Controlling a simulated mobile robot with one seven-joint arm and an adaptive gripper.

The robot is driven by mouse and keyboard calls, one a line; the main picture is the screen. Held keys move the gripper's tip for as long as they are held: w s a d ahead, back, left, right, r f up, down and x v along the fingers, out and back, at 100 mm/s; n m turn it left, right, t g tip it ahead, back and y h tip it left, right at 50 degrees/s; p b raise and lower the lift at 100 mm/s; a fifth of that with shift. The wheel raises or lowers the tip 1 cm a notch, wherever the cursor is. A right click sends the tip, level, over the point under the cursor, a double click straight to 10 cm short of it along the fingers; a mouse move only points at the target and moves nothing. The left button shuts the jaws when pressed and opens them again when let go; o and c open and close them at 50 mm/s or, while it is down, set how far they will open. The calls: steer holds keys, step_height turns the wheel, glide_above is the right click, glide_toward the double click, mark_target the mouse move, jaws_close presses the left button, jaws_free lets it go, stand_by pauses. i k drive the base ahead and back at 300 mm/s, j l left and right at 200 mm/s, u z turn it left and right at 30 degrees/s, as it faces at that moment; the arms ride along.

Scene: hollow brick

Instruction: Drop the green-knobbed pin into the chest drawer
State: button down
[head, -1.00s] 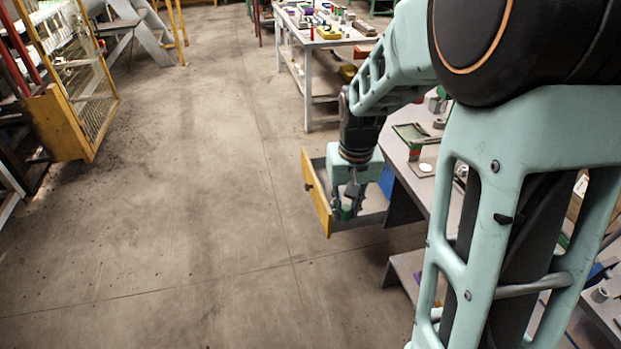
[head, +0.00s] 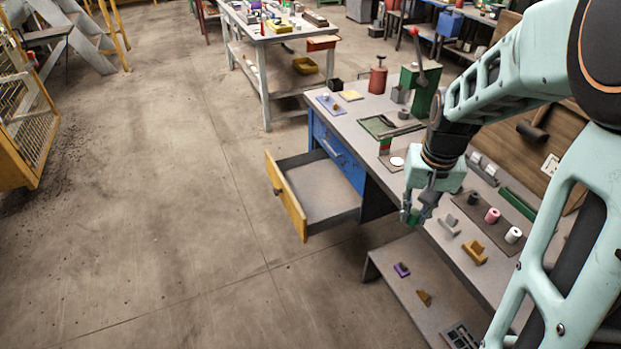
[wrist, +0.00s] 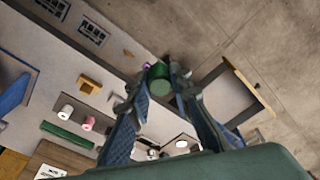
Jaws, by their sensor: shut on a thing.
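My gripper (head: 414,214) is shut on the green-knobbed pin (wrist: 158,79), whose green end shows between the fingertips in the wrist view. The rest of the pin is mostly hidden by the fingers. In the head view the gripper is right of the chest drawer, by the front edge of the workbench. The chest drawer (head: 322,187) is pulled open, with a yellow front and a grey interior that looks empty. In the wrist view the drawer (wrist: 226,98) lies to the right of the fingers.
The blue chest (head: 338,150) stands under the grey workbench (head: 350,118). Near my gripper, the bench holds an ochre block (head: 474,253) and pink (head: 492,215) and white (head: 513,235) rolls. A low shelf (head: 395,268) carries small parts. Floor left of the drawer is clear.

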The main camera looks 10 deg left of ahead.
mark_target(313, 194)
steer(key=i+j+z, duration=0.1)
steer(key=j+z, duration=0.2)
steer(key=i+j+z, duration=0.15)
steer(key=z, duration=0.2)
steer(key=i+j+z, duration=0.1)
steer(key=j+z, duration=0.2)
steer(key=j, duration=0.35)
steer(key=j+z, duration=0.3)
steer(key=j, duration=0.3)
steer(key=j+z, duration=0.25)
steer(key=j, duration=2.4)
steer(key=i+j, duration=0.1)
steer(key=j, duration=0.35)
steer(key=i, duration=0.05)
